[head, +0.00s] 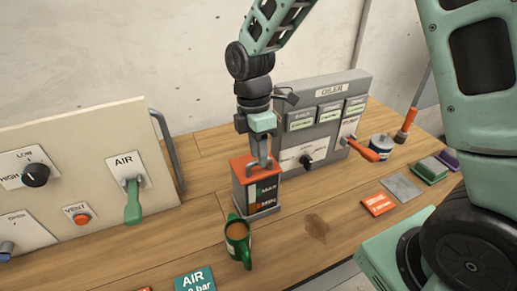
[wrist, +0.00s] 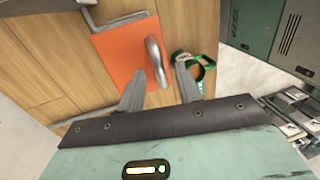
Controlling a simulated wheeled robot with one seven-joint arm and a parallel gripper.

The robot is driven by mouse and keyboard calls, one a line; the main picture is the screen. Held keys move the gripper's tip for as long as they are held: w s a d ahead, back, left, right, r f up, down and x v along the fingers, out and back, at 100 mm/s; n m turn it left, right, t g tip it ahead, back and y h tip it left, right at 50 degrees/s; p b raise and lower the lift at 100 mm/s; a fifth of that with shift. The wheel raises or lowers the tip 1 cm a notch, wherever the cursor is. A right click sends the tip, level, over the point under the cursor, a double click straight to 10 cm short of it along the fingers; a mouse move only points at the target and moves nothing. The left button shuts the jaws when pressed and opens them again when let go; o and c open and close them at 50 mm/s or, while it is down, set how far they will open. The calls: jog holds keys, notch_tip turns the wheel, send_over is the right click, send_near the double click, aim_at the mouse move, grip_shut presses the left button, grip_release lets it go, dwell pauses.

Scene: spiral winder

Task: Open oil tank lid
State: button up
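The oil tank (head: 257,197) is a small grey box with a MAX/MIN gauge, standing on the wooden bench. Its orange lid (head: 240,165) lies flat on top and looks shut; it also shows in the wrist view (wrist: 118,58). A grey loop handle (wrist: 154,58) stands up from the lid. My gripper (head: 260,158) points down over the lid. In the wrist view its two fingers (wrist: 162,78) are apart, with the handle showing between and just past their tips. I cannot tell whether a finger touches it. In the head view the fingers partly hide the handle.
A green mug (head: 238,240) stands just in front of the tank. The grey OILER panel (head: 325,110) with an orange lever (head: 368,150) is close behind to the right. The AIR panel (head: 75,180) stands left. Coloured plates and a round tin (head: 381,146) lie right.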

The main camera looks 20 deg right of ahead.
jog(key=shift+f, duration=0.2)
grip_shut()
jog(key=shift+r, duration=0.15)
